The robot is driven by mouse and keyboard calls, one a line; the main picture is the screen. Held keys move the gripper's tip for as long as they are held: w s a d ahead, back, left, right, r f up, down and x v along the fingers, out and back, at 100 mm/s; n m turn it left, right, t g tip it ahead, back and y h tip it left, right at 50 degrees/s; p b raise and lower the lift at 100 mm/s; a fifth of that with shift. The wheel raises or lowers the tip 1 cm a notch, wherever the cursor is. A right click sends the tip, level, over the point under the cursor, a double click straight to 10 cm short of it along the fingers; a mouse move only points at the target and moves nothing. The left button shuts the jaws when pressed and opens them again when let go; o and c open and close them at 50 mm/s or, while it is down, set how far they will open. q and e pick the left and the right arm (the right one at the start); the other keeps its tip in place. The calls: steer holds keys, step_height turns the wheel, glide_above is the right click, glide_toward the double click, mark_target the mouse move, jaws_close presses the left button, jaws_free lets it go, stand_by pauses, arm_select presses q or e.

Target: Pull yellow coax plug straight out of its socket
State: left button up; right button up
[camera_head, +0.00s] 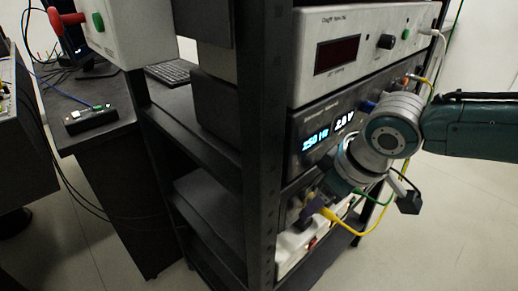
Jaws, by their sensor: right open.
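The yellow coax plug (327,213) shows at the lower front of the rack, at the end of a yellow cable (367,232) that hangs in a loop to the right. My right gripper (316,205) is open, at the lower instrument's front panel, right by the plug. I cannot tell whether its fingers are around the plug or touch it. The plug's socket is hidden behind the gripper and the plug. My left gripper is not in view.
The black rack post (262,150) stands just left of the panels. Above are a lit display unit (316,143) and a white instrument (338,58). A green cable (372,198) hangs near my wrist. A dark desk (88,137) stands left.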

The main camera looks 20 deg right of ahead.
jaws_close()
stand_by(0.6)
